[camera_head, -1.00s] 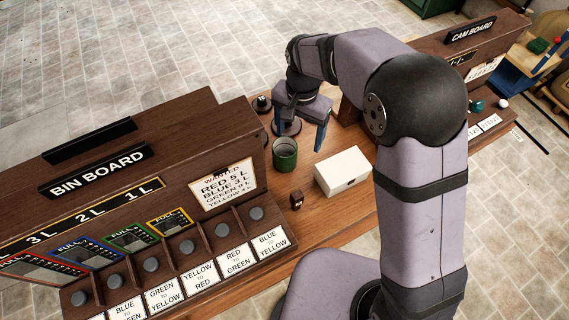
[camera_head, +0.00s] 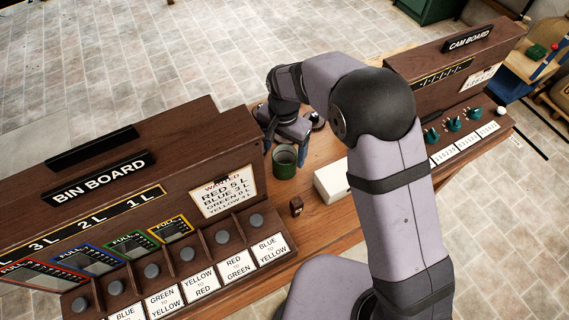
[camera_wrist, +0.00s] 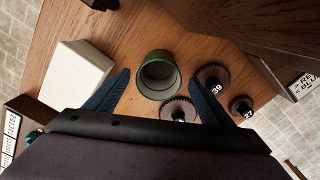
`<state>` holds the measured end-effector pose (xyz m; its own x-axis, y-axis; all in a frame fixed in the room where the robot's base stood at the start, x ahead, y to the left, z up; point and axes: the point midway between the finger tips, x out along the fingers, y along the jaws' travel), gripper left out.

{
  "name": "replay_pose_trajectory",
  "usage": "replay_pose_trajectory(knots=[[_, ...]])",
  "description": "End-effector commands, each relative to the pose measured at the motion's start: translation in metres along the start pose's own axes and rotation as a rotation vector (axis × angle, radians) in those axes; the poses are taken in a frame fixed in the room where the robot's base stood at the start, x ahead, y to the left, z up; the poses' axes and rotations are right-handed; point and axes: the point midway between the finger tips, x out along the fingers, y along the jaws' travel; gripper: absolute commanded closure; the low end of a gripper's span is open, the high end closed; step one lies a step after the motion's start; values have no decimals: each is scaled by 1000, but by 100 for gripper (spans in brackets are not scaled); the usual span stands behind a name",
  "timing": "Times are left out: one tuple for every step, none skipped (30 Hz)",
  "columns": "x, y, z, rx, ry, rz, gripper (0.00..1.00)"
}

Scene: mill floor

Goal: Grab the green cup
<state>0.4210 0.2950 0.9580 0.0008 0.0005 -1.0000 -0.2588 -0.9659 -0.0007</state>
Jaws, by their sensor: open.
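The green cup (camera_head: 285,167) stands upright on the wooden table between the two boards. In the wrist view the cup (camera_wrist: 159,76) is open-topped and looks empty, and it sits in the gap between my fingers, a little beyond the tips. My gripper (camera_head: 286,148) is open, its blue fingers spread to either side of the cup and apart from it. In the wrist view my gripper (camera_wrist: 160,78) has a finger at left and one at right, with nothing held.
A white box (camera_wrist: 74,77) lies left of the cup in the wrist view. Dark gears (camera_wrist: 212,76) lie close to the cup and the right finger. The bin board (camera_head: 170,195) rises beside the cup. A small brown object (camera_head: 296,207) stands near the table's front.

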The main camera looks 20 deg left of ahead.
Motion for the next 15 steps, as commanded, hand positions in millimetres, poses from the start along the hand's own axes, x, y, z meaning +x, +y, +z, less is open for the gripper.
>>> replay_pose_trajectory(knots=[[3, 2, 1, 0, -3, 5, 25], [6, 3, 1, 0, -3, 5, 25], [11, 3, 1, 0, -3, 5, 25], [15, 4, 2, 0, -4, 5, 25], [20, 3, 1, 0, -3, 4, 25], [24, 3, 1, 0, -2, 3, 25], [27, 3, 1, 0, -2, 3, 25], [29, 3, 1, 0, -2, 3, 25], [32, 3, 1, 0, -1, 2, 25], [34, 3, 1, 0, -1, 2, 25], [36, 3, 1, 0, -1, 1, 25], [37, 2, 1, 0, -1, 1, 25], [37, 2, 1, 0, 0, 0, 25], [37, 2, 1, 0, 0, 0, 25], [38, 2, 1, 0, 0, 0, 25]])
